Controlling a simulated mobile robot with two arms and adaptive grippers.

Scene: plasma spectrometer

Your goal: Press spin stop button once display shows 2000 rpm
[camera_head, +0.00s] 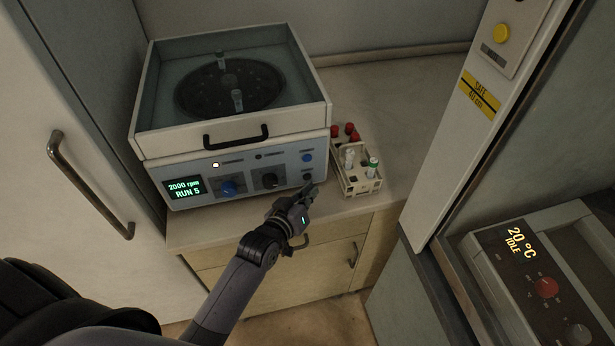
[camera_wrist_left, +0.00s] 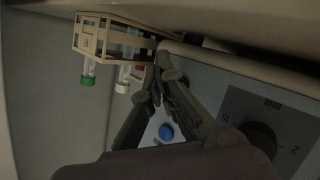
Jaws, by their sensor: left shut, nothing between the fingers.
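The centrifuge (camera_head: 235,146) stands on the counter with its lid down. Its display (camera_head: 184,188) reads "2000 rpm" and "RUN 5". At the right of its front panel are a blue button (camera_head: 307,158) and, below it, a small dark button (camera_head: 307,177). My left gripper (camera_head: 311,190) is shut and empty, with its tips right by the dark button; I cannot tell whether they touch it. My right gripper is not in view.
A small rack (camera_head: 362,186) with capped tubes stands close right of the centrifuge, near my gripper. A blue knob (camera_head: 229,187) and a dark knob (camera_head: 270,180) sit on the panel. A unit reading "20 °C IDLE" (camera_head: 519,243) is at the right.

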